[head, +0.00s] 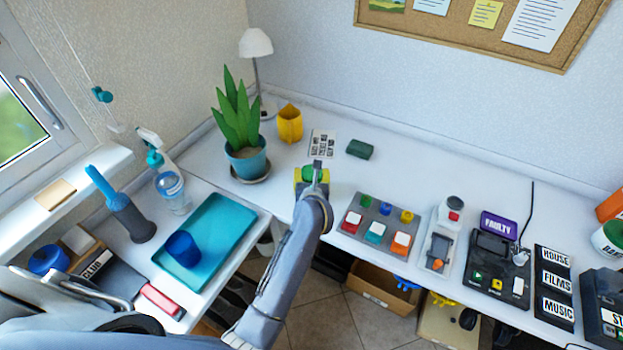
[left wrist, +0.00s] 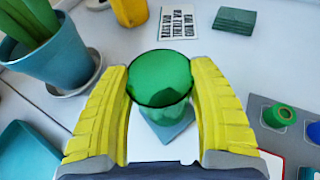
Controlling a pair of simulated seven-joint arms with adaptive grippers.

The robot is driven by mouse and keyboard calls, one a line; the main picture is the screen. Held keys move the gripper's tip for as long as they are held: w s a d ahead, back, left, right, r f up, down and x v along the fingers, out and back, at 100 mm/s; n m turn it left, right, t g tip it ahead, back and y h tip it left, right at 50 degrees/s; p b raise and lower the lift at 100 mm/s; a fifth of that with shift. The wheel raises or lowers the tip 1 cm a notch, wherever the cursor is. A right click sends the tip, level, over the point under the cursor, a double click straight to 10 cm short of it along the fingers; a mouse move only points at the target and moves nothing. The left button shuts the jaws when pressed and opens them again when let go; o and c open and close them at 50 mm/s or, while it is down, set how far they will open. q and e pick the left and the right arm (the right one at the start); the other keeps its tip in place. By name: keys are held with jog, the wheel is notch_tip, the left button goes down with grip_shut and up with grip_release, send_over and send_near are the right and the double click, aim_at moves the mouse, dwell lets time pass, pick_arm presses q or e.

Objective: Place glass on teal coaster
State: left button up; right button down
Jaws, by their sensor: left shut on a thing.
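I cannot tell whether the glass touches the coaster. The coaster is hidden by the gripper in the head view. My right gripper is not in view.
A potted plant (head: 247,160) and a yellow pot (head: 290,124) stand left of and behind the glass. A printed card (head: 322,144) and a dark green block (head: 360,149) lie behind it. A grey panel with coloured blocks (head: 357,233) is close on the right.

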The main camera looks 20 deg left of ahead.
pick_arm(q)
jog(key=shift+f, duration=0.55)
jog(key=shift+f, duration=0.15)
jog(key=o, duration=1.5)
jog(key=shift+o, duration=0.2)
jog(key=v, duration=1.2)
jog(key=shift+r, duration=0.2)
jog(key=shift+f, duration=0.1)
